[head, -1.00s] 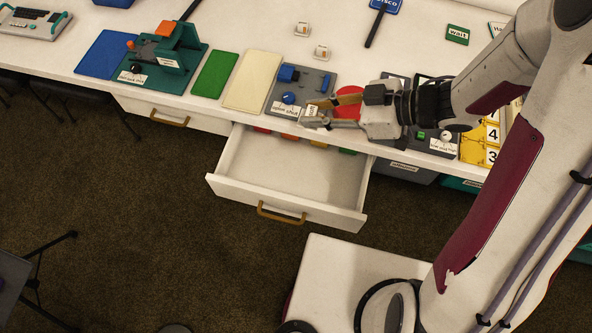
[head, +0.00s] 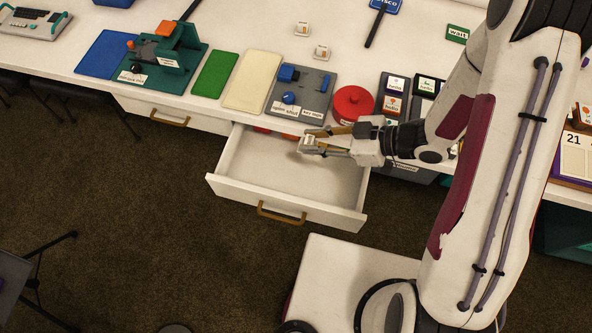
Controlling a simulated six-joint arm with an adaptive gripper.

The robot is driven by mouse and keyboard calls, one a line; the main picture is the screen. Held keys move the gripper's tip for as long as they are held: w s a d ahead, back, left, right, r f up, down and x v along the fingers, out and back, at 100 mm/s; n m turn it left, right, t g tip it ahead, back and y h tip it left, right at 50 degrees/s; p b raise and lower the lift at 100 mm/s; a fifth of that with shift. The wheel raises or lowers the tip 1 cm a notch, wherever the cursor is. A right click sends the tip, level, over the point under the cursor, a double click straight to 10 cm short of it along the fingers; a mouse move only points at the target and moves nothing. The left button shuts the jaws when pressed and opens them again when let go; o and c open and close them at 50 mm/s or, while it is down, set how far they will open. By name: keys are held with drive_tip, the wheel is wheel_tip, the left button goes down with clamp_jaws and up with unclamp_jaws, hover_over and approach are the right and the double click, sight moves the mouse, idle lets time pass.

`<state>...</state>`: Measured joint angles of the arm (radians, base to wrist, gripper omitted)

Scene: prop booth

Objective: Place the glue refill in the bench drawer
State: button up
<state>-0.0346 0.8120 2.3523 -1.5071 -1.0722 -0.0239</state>
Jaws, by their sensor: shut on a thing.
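My gripper (head: 318,142) is over the back right part of the open bench drawer (head: 245,190), pointing left. Its fingers are shut on a small pale labelled item, the glue refill (head: 308,143), held at the fingertips. The label is too small to read. The drawer is pulled out from under the bench, with a brown handle (head: 282,217) on its white front. The visible floor of the drawer is bare, but some small red pieces (head: 262,130) show at its back under the bench edge. My gripper hides part of the drawer's back right.
On the bench above stand a grey device with blue knobs (head: 300,93), a red round container (head: 352,103), a cream mat (head: 253,82), a green mat (head: 215,74) and a teal press (head: 163,60). A shut drawer with a handle (head: 170,120) is at left.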

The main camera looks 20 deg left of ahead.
hover_over(311, 176)
drive_tip(key=shift+f, duration=2.1)
drive_tip(key=shift+f, duration=2.9)
drive_tip(key=shift+f, duration=2.05)
drive_tip(key=shift+f, duration=0.6)
drive_tip(key=shift+c, duration=0.2)
drive_tip(key=o, duration=1)
drive_tip(key=shift+s, duration=0.1)
